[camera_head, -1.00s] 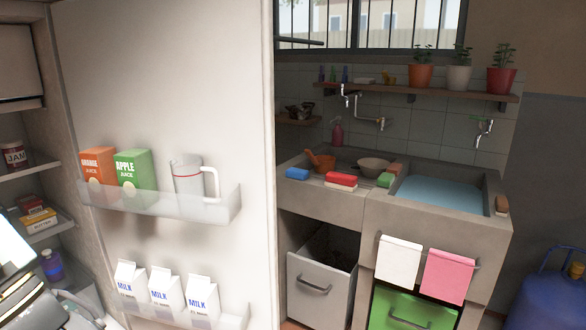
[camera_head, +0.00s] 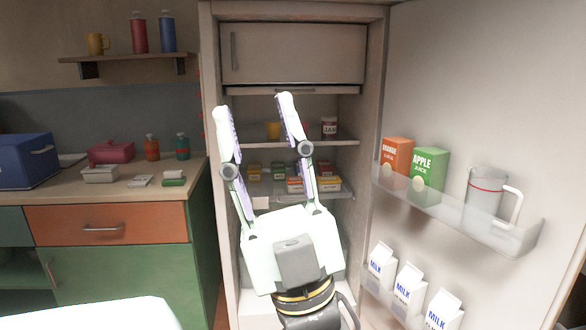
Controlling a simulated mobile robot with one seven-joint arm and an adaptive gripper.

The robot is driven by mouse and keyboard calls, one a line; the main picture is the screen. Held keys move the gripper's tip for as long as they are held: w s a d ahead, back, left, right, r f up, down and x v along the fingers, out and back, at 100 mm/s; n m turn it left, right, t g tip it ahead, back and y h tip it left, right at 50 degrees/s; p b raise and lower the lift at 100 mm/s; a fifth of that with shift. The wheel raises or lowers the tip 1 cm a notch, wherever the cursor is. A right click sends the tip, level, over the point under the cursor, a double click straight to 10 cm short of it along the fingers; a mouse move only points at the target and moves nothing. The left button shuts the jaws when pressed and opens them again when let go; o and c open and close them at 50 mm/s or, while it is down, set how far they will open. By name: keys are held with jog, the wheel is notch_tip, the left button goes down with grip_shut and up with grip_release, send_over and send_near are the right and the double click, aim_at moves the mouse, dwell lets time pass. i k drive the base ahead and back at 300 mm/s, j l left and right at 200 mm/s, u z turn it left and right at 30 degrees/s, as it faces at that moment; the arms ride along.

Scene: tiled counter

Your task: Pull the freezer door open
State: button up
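The freezer door (camera_head: 296,54) is a flat pale panel at the top inside the open fridge, and it looks shut. Its thin vertical handle (camera_head: 233,51) is at its left edge. My gripper (camera_head: 252,103) is in front of the fridge shelves, pointing up, with its two fingers spread apart and nothing between them. The large fridge door (camera_head: 480,80) stands open on the right.
Juice cartons (camera_head: 428,172), a jug (camera_head: 486,192) and milk cartons (camera_head: 408,284) fill the fridge door racks. Shelves with a jam jar (camera_head: 329,128) and small packets are behind my gripper. A counter (camera_head: 100,190) with a blue box (camera_head: 25,160) stands at left.

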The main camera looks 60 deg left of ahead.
aim_at(251, 52)
jog(key=u, duration=1.7)
